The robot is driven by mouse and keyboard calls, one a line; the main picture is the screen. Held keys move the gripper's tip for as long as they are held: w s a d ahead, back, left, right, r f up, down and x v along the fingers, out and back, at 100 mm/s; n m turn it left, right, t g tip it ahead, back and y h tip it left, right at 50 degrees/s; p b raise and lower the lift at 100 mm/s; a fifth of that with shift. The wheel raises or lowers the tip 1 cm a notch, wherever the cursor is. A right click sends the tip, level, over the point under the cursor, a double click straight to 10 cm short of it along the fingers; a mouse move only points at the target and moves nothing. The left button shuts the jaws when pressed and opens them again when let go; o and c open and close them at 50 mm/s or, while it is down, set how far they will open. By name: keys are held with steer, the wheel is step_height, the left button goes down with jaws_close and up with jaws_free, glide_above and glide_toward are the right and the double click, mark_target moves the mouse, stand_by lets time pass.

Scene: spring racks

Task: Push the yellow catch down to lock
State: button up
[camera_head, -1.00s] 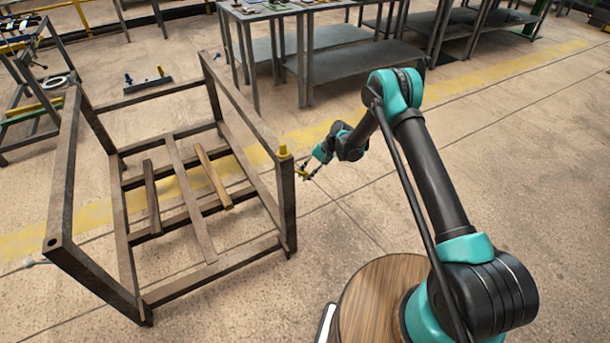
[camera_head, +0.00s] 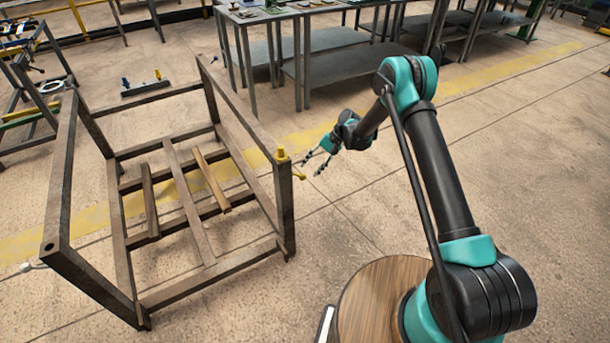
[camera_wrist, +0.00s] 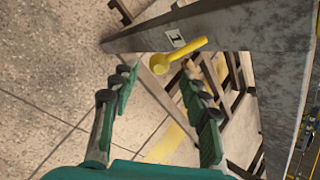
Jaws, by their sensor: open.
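The yellow catch (camera_head: 298,175) is a small lever on the near right post of the brown metal rack (camera_head: 286,212), just below a yellow cap (camera_head: 281,156). In the head view it sticks out to the right of the post. In the wrist view the catch (camera_wrist: 184,53) is a yellow bar with a round knob at its left end, beside a label marked 1. My gripper (camera_head: 311,168) is open and empty, right of the catch and apart from it. In the wrist view the knob shows beyond and between the fingertips (camera_wrist: 158,74). Whether the catch is locked I cannot tell.
The rack frame stands on the floor with loose bars (camera_head: 210,182) across its base. Grey work tables (camera_head: 352,62) stand behind. Another rack (camera_head: 25,110) is at the far left. The floor around my gripper is clear.

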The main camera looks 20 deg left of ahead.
steer(key=shift+v, duration=2.65)
steer(key=s+d+r+t+h, duration=0.1)
steer(key=s+d+r+t, duration=0.2)
steer(key=d+r, duration=0.75)
steer(key=s+d+r+t+h, duration=0.15)
steer(key=s+d+r, duration=0.25)
steer(key=d+r, duration=0.65)
steer(key=s+d+f+t+h, duration=0.2)
steer(key=s+d+t+h, duration=0.1)
steer(key=s+d, duration=2)
steer(key=shift+t+h, duration=0.35)
steer(key=shift+t, duration=0.4)
